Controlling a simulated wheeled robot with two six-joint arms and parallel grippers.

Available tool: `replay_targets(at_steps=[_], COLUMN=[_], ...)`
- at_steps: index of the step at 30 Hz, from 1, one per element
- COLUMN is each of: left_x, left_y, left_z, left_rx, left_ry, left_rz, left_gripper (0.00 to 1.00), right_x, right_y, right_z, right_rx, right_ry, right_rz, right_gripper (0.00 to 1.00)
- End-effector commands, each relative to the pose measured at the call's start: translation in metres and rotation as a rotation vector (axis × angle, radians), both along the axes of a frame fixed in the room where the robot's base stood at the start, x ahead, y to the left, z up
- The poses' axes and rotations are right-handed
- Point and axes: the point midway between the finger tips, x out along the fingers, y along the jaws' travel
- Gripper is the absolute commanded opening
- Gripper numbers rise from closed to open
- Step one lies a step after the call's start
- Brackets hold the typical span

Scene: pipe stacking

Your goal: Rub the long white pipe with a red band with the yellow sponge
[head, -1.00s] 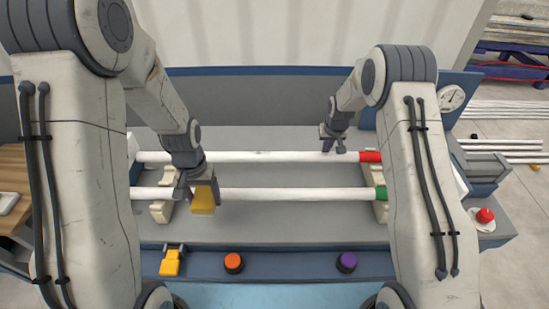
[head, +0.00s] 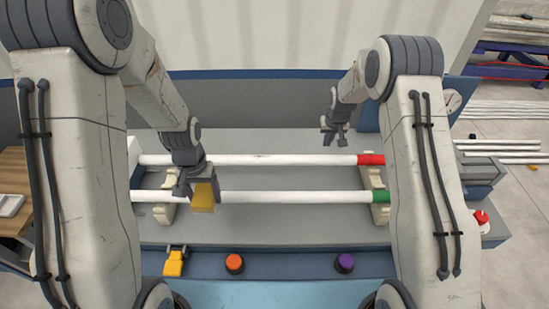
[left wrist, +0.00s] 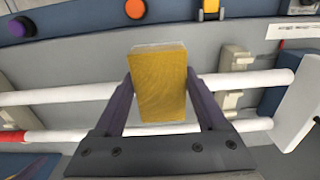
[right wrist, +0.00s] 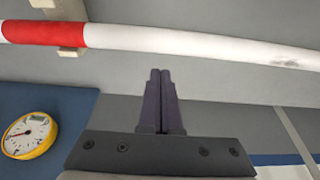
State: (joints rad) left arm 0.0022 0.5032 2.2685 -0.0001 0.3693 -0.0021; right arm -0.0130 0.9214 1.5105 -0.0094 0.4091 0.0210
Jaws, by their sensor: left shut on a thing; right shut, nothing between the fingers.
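The long white pipe (head: 285,160) with a red band (head: 370,159) lies at the back on cream supports. It also shows in the right wrist view (right wrist: 180,40), with a grey smudge (right wrist: 286,63) on its surface. My left gripper (head: 200,190) is shut on the yellow sponge (head: 203,197), held above the front pipe near its left part. The sponge also shows between the fingers in the left wrist view (left wrist: 158,85). My right gripper (head: 333,142) is shut and empty, above and behind the red-band pipe towards its right part.
A white pipe with a green band (head: 290,197) lies in front, parallel to the other. An orange button (head: 234,263), a purple button (head: 345,263) and a yellow clamp-like part (head: 173,264) are on the front edge. A dial gauge (right wrist: 30,135) is behind.

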Motion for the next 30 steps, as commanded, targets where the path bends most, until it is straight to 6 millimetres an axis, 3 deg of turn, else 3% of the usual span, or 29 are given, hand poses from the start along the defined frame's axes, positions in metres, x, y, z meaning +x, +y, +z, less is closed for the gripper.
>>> replay_targets(at_steps=[17,30], left_x=[0.0,0.0], left_y=[0.0,0.0], left_z=[0.0,-0.023], left_rx=[0.0,0.0], left_ry=[0.0,0.0], left_rz=[0.0,0.0], left_gripper=[0.3,0.3], right_x=[-0.003,-0.029], right_y=[0.0,0.0], right_z=[0.019,0.102], right_rx=[0.0,0.0], right_ry=[-0.002,-0.003], right_rz=[0.0,0.0], right_gripper=[0.0,0.0])
